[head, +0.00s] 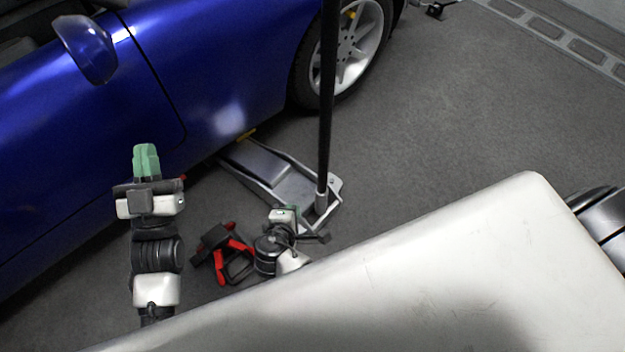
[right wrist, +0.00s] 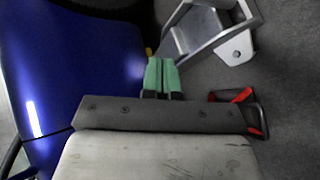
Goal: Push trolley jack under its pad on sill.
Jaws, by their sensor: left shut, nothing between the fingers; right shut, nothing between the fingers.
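The silver trolley jack (head: 262,168) lies on the floor beside the blue car (head: 215,75), its front end at or just under the sill. Its black handle (head: 327,90) stands upright. A yellow mark (head: 245,135) shows on the sill's lower edge above the jack's front.
The car's wheel (head: 352,45) is behind the handle. Grey floor right of the jack is clear.

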